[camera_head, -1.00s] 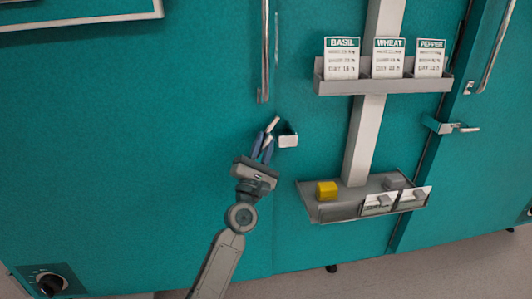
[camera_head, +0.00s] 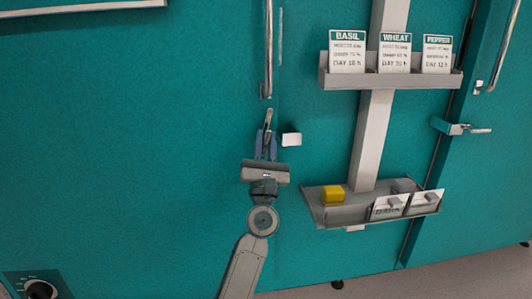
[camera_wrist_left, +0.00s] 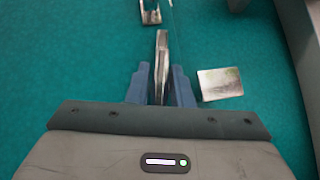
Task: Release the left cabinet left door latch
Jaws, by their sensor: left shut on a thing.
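The left cabinet's door latch is a small metal lever (camera_head: 268,119) on the teal door, below the long vertical handle (camera_head: 267,50). In the left wrist view the lever (camera_wrist_left: 161,50) stands upright between the two blue fingers. My left gripper (camera_head: 266,144) is shut on the lever, and its fingers hide the lever's lower part. A pale metal catch plate (camera_head: 291,139) sits just right of the lever, apart from it; it also shows in the left wrist view (camera_wrist_left: 220,84). My right gripper is not in view.
A grey post carries an upper rack (camera_head: 390,80) with BASIL, WHEAT and PEPPER cards, and a lower tray (camera_head: 345,214) with a yellow block (camera_head: 333,194). Another latch (camera_head: 460,128) is farther right. A dial (camera_head: 40,290) is at the lower left. The door left of my gripper is bare.

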